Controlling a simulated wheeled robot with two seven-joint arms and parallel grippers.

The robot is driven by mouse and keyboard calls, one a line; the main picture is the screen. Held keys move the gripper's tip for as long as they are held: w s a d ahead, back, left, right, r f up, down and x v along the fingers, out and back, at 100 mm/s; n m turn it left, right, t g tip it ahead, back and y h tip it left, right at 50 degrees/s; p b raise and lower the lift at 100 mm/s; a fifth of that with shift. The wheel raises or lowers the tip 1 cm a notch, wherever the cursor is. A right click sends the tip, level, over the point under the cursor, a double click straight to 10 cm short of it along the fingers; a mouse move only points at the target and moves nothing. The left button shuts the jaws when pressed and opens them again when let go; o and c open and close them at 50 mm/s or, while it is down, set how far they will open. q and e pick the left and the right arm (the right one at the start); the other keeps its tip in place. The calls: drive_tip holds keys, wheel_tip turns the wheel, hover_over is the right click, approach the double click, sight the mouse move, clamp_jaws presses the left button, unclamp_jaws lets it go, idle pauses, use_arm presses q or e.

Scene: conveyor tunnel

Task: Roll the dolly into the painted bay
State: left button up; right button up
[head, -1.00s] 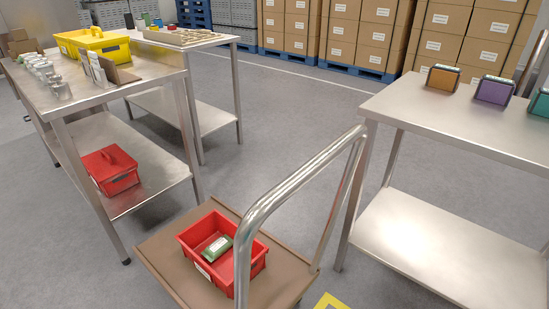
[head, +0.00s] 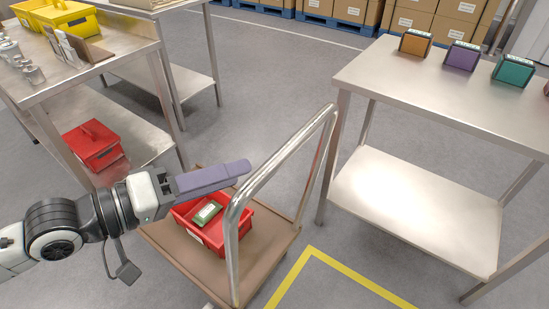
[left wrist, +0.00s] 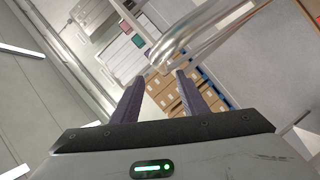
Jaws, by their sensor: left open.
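The dolly has a brown deck (head: 190,255) and a bent metal push handle (head: 232,212). A red bin (head: 246,221) stands on the deck with a green-and-white item (head: 207,213) inside. The painted bay, a yellow outline (head: 345,268), lies on the floor to the right of the dolly. My left gripper (head: 246,170) reaches in from the left above the bin, its fingertips close to the handle. In the left wrist view my gripper (left wrist: 158,82) is open, with the handle bar (left wrist: 165,55) just ahead of the fingertips. My right gripper is out of view.
A steel table (head: 410,85) with several coloured boxes stands close to the dolly's right. Another steel table (head: 95,75) at left holds yellow bins, with a red bin (head: 92,146) on its lower shelf. Boxes on blue pallets line the back. The aisle between is clear.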

sight(274, 163)
use_arm(q)
drive_tip(key=x, duration=1)
drive_tip(key=shift+d+f, duration=0.1)
drive_tip(key=shift+f, duration=0.1)
clamp_jaws()
idle(1.1)
